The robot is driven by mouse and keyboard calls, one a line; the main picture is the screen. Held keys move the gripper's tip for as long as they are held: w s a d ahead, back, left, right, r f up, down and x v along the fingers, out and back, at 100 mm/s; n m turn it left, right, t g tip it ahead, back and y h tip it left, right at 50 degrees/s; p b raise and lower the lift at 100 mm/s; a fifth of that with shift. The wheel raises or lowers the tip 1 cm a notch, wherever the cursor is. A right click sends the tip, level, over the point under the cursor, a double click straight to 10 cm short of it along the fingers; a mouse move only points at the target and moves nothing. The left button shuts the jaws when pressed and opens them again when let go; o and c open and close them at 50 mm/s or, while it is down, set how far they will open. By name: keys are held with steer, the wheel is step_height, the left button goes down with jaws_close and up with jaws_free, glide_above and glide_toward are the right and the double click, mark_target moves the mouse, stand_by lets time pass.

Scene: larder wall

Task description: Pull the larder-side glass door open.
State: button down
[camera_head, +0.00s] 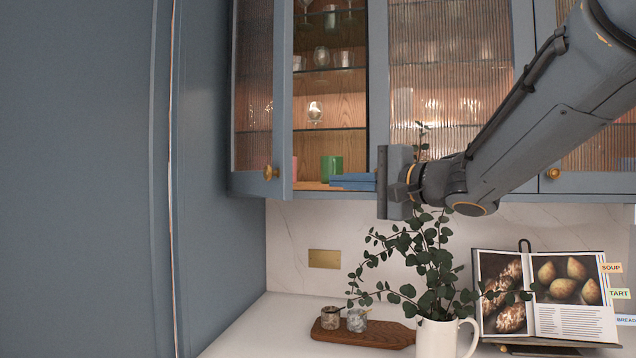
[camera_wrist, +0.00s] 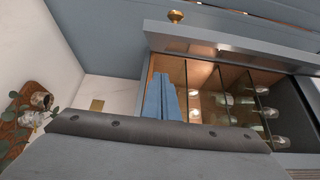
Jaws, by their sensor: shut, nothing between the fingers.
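The larder-side glass door (camera_head: 283,95) is the left wall-cabinet door, beside the tall blue panel. It stands partly open, swung out to the left, and the shelves behind it show. Its brass knob (camera_head: 271,172) is low on its free edge; the wrist view also shows the knob (camera_wrist: 175,16) and the door (camera_wrist: 225,42). My gripper (camera_head: 335,181) is shut and empty, its blue fingers pointing left across the lower part of the opening. The fingertips are right of the door edge and apart from the knob. The fingers also show in the wrist view (camera_wrist: 161,88).
Glasses and a green cup (camera_head: 331,168) stand inside the cabinet. The middle glass door (camera_head: 450,90) is closed. Below are a plant in a white jug (camera_head: 437,338), a wooden board (camera_head: 375,333) and an open cookbook (camera_head: 545,300). The tall panel (camera_head: 215,110) bounds the left.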

steer(key=w+a+p, duration=0.2)
steer(key=w+a, duration=0.2)
steer(key=a, duration=0.6)
steer(key=shift+a, duration=0.1)
